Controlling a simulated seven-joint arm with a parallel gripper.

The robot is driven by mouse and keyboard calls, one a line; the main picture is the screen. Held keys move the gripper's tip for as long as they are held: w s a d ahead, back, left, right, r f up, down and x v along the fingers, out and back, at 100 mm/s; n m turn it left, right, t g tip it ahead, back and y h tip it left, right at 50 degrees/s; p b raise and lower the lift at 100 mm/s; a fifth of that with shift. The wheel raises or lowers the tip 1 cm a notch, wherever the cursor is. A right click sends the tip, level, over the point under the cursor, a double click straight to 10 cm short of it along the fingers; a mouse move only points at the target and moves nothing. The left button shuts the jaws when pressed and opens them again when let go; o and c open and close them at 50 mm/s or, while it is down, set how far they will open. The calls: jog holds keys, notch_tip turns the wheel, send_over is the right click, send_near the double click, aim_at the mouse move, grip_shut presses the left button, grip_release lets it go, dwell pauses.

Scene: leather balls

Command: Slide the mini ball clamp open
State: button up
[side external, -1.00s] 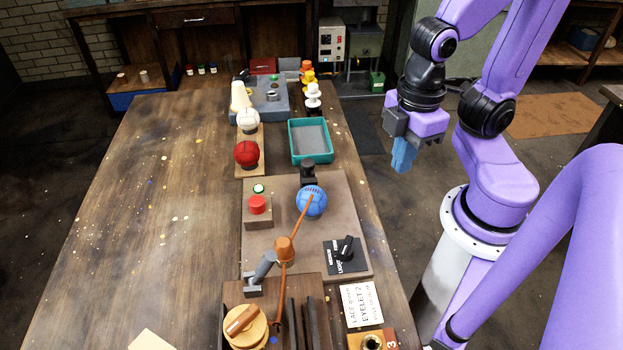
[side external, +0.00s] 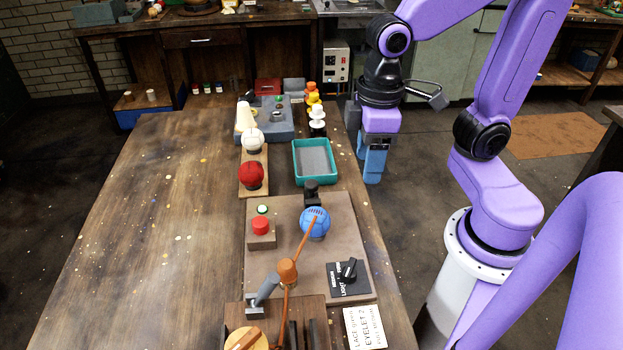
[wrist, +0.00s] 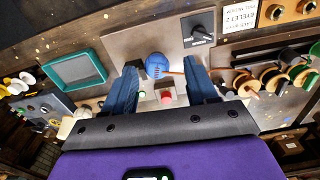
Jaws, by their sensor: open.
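A small blue ball (side external: 315,222) sits on a brown board (side external: 280,275), with a black clamp-like block (side external: 312,190) against its far side. I cannot tell whether this block is the clamp's sliding part. My gripper (side external: 371,180) points down beyond the table's right edge, right of the teal tray and well above and apart from the ball. In the wrist view the blue fingers are spread with nothing between them; the ball (wrist: 157,65) shows in the distance between the fingertips.
Red (side external: 251,174) and white (side external: 252,139) balls stand farther back. The table's left side is mostly clear.

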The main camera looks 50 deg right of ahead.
aim_at(311, 183)
jog(key=w+r+m, duration=0.5)
jog(key=w+m, duration=0.3)
jog(key=w, duration=0.5)
jog(key=f, duration=1.7)
jog(key=shift+s+d+f, duration=0.1)
jog(key=shift+d, duration=0.2)
